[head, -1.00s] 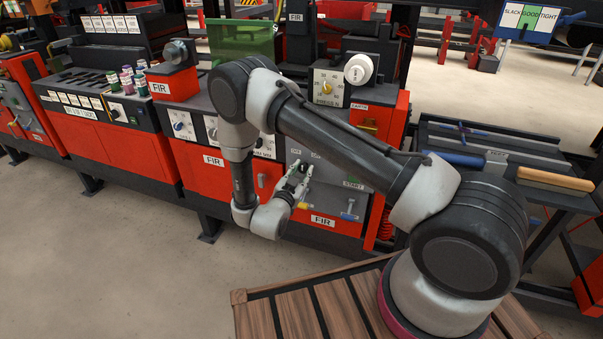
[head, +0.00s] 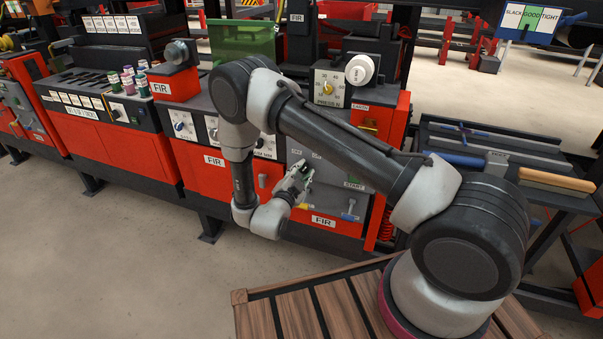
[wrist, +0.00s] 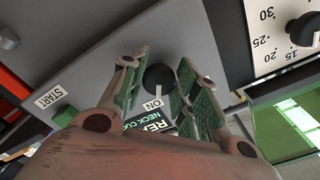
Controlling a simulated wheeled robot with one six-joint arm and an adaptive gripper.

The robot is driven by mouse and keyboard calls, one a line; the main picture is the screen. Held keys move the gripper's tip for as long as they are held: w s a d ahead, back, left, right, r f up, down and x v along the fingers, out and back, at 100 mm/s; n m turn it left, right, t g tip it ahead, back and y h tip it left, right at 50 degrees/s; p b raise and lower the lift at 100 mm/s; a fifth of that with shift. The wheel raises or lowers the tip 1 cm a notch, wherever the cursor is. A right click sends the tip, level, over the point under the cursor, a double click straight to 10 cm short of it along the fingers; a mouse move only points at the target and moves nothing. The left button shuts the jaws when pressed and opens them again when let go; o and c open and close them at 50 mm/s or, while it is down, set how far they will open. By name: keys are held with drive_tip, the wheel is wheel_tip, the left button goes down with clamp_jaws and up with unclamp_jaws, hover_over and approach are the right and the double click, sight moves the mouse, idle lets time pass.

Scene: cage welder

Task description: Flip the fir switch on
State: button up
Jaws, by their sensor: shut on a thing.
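The fir switch is a round black knob with a white pointer (wrist: 158,78) on a grey panel (wrist: 100,50). In the wrist view the pointer lies toward the ON label (wrist: 152,104). My gripper (wrist: 160,88) has its green-padded fingers on either side of the knob and is shut on it. The knob is hidden there behind the fingers.
A START label (wrist: 48,97) and green button (wrist: 65,115) are beside the switch. A numbered dial (wrist: 302,30) is on another panel at the right of the wrist view.

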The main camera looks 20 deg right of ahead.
idle(0.3)
drive_tip(key=o, duration=1)
drive_tip(key=v, duration=1.2)
